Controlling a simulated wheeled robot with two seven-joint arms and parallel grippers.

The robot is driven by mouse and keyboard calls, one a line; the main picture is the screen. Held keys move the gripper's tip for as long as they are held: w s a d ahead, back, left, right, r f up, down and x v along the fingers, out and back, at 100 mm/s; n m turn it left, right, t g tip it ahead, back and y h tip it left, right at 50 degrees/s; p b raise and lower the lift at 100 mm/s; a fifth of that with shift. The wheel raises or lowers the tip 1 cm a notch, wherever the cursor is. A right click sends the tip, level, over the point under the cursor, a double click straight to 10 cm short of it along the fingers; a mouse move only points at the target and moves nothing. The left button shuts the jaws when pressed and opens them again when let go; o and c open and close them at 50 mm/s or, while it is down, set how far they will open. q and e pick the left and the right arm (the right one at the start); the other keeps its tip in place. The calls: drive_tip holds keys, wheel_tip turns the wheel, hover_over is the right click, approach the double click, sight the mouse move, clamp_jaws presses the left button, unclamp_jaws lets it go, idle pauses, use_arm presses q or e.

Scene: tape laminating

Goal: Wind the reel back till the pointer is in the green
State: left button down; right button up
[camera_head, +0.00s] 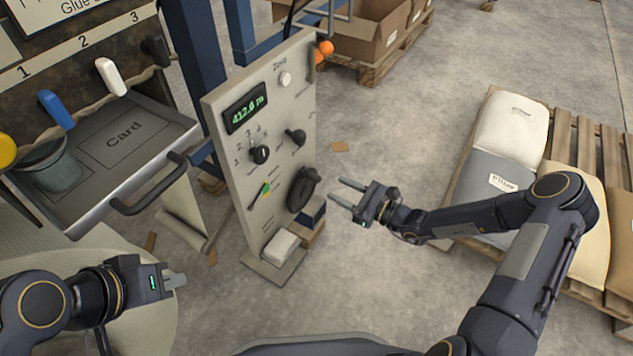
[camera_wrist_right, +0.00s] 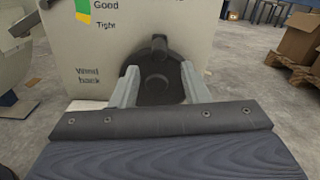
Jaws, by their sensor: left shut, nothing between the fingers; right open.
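The grey control panel (camera_head: 262,140) stands upright in the middle of the head view. A dark round reel crank (camera_head: 303,190) is low on its right side. Left of it is a small gauge (camera_head: 262,191) with green and yellow bands; its pointer is too small to read. My right gripper (camera_head: 337,190) is open and empty, pointing at the crank with a small gap. In the right wrist view, the crank (camera_wrist_right: 155,84) shows between the spread fingers, right of the printed "Wind back"; the gauge (camera_wrist_right: 82,12) is cut off at the top. My left gripper (camera_head: 180,281) is shut and empty, lower left.
The panel also carries a display (camera_head: 246,108) reading about 412.6 m and several knobs. A drawer (camera_head: 130,145) marked Card juts out at left. A pallet (camera_head: 598,150) with sacks stands at right, under my right arm's reach. Open floor lies between panel and pallet.

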drive_tip(key=b+x, duration=0.2)
drive_tip(key=x, duration=0.5)
drive_tip(key=shift+d, duration=0.1)
clamp_jaws()
